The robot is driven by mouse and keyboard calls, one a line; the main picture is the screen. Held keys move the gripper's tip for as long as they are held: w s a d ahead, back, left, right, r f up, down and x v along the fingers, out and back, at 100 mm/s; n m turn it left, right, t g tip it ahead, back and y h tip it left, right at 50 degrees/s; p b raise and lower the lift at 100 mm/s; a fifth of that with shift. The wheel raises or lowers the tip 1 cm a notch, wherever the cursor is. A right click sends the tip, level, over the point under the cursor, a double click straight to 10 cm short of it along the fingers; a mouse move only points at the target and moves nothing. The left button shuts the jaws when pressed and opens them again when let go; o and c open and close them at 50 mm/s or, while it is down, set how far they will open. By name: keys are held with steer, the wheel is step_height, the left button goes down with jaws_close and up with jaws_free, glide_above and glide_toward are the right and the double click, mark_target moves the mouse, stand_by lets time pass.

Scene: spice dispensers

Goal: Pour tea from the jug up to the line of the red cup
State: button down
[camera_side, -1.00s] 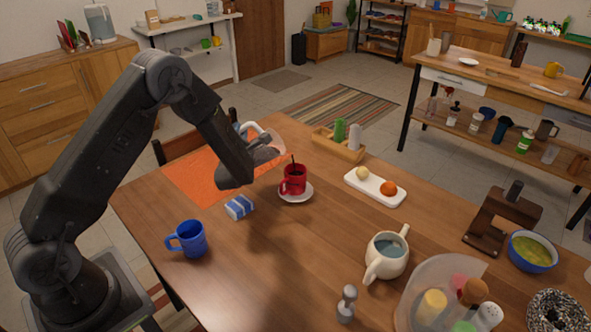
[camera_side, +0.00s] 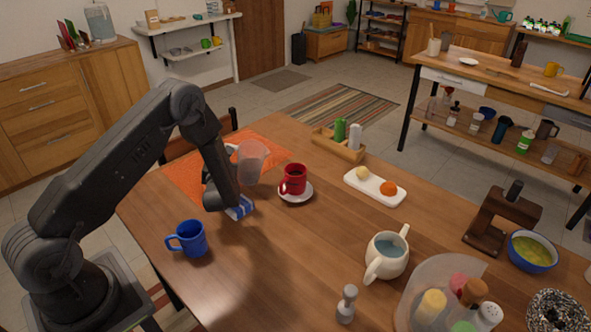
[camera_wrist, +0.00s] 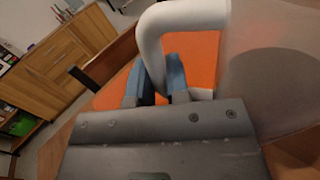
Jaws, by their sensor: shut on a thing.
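The jug (camera_side: 251,162) is clear and reddish, left of the red cup in the side view and roughly upright above the orange mat. Its white handle (camera_wrist: 178,18) passes between the fingers of my gripper (camera_wrist: 156,84), which is shut on it; the jug's body (camera_wrist: 272,75) fills the right of the wrist view. My arm hides part of the jug in the side view, and I cannot tell its tea level. The red cup (camera_side: 291,186) stands upright on a white saucer (camera_side: 306,195), with dark liquid inside. I cannot make out its line.
A blue mug (camera_side: 190,240) stands front left. Bare table lies in front of the cup.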

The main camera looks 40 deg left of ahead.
steer(key=shift+s+a+f+n, duration=0.15)
steer(key=shift+a+f+n, duration=0.1)
steer(key=shift+f+n, duration=0.45)
steer(key=shift+s+a+f+n, duration=0.15)
steer(key=shift+a+f+n, duration=0.05)
steer(key=shift+f+n, duration=0.45)
steer(key=shift+r, duration=2.45)
steer(key=d+r+m+t+h, duration=0.1)
steer(key=d+r+m+h, duration=0.1)
steer(key=d+r, duration=0.2)
steer(key=s+d+r+m+t+h, duration=0.1)
steer(key=d+r, duration=0.4)
steer(key=d, duration=0.6)
steer(key=d+r+m+t+h, duration=0.2)
steer(key=d+r+h, duration=0.3)
steer(key=d, duration=0.3)
steer(key=shift+s+d+r+m+t, duration=0.2)
steer(key=shift+s+d+m+t, duration=0.15)
steer(key=shift+m, duration=0.2)
steer(key=shift+a, duration=0.15)
